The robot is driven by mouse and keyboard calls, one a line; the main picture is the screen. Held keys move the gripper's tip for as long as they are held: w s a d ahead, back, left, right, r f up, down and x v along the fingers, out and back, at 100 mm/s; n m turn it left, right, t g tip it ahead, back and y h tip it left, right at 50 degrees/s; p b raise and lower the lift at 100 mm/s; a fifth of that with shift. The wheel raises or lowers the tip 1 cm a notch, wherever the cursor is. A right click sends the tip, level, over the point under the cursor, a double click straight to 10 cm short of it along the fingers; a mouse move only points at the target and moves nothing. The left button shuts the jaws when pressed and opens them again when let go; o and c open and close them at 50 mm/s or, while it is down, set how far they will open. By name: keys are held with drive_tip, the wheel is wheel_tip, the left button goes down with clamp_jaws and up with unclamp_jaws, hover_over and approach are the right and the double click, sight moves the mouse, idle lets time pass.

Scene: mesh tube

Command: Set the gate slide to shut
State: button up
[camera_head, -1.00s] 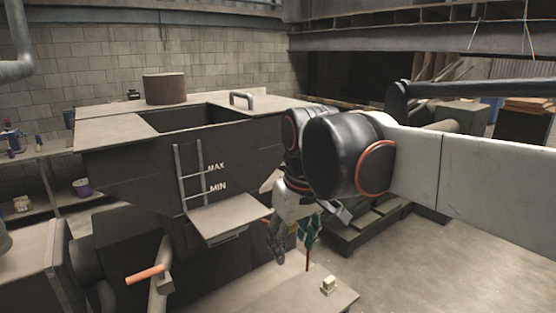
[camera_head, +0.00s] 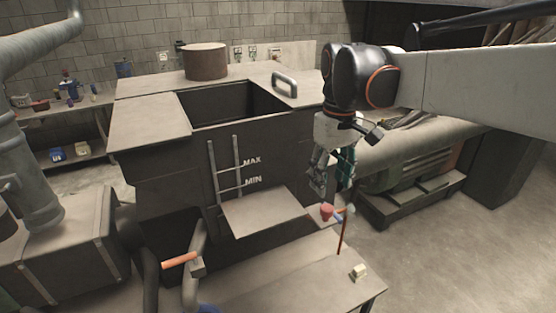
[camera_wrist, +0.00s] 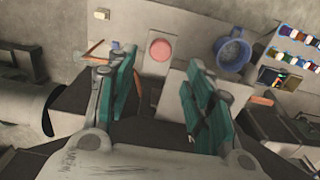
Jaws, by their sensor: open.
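The dark hopper (camera_head: 165,163) carries a gauge with MAX and MIN marks. A flat pale plate (camera_head: 262,213) juts from its front below the gauge. An orange handle (camera_head: 180,259) sits on a bent grey part in front; an orange piece shows at the right in the wrist view (camera_wrist: 262,101). I cannot tell for certain which part is the gate slide. My gripper (camera_head: 332,190) hangs empty beside the hopper's right side, to the right of the plate and apart from the handle. Its teal-padded fingers are spread in the wrist view (camera_wrist: 158,105).
Open floor (camera_head: 470,240) lies at the right.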

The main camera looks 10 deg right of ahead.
sight(327, 207)
wheel_tip(327, 207, down, 8)
drive_tip(key=shift+r, duration=0.2)
